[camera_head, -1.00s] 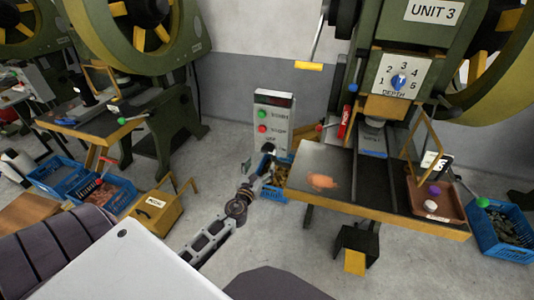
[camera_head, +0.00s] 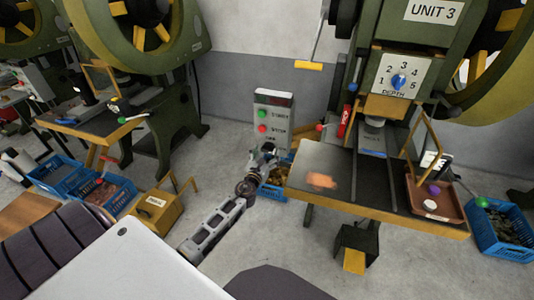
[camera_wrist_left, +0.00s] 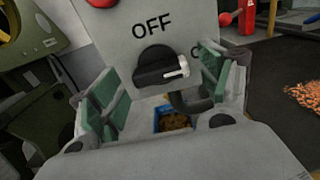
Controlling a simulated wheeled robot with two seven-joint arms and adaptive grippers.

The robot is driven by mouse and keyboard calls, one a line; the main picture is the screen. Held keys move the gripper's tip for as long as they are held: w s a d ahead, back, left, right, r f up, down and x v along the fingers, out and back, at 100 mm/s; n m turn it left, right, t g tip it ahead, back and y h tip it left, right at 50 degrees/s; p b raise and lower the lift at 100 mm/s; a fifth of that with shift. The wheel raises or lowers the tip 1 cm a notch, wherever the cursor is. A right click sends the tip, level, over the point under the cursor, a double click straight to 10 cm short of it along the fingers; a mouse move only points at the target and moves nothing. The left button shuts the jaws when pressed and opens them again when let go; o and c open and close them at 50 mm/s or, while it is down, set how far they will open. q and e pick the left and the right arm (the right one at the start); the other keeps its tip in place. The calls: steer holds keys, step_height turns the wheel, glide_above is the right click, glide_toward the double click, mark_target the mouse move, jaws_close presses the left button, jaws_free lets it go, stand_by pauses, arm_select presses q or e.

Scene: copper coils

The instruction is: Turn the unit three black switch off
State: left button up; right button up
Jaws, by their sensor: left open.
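The unit three control box (camera_head: 287,122) stands left of the press table, with a green button (camera_head: 262,113) and a red button (camera_head: 262,128). In the left wrist view its black switch (camera_wrist_left: 155,68) sits below the OFF label (camera_wrist_left: 152,27). The switch's white mark points right, toward a label mostly hidden by a finger. My left gripper (camera_head: 267,154) is at the lower front of the box and hides the switch in the head view. In the left wrist view the left gripper (camera_wrist_left: 161,80) is open, with a green-padded finger on each side of the switch. My right gripper is not in view.
The press table (camera_head: 335,198) with a copper-coloured pile (camera_head: 321,181) is just right of the gripper. A blue crate (camera_head: 270,190) stands below the box. A yellow box (camera_head: 153,211) is on the floor at left. Clear floor lies between it and the arm.

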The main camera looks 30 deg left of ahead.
arm_select(q)
steer(key=shift+w+a, duration=0.15)
steer(key=shift+w, duration=0.35)
steer(key=shift+c, duration=0.3)
steer(key=c, duration=1)
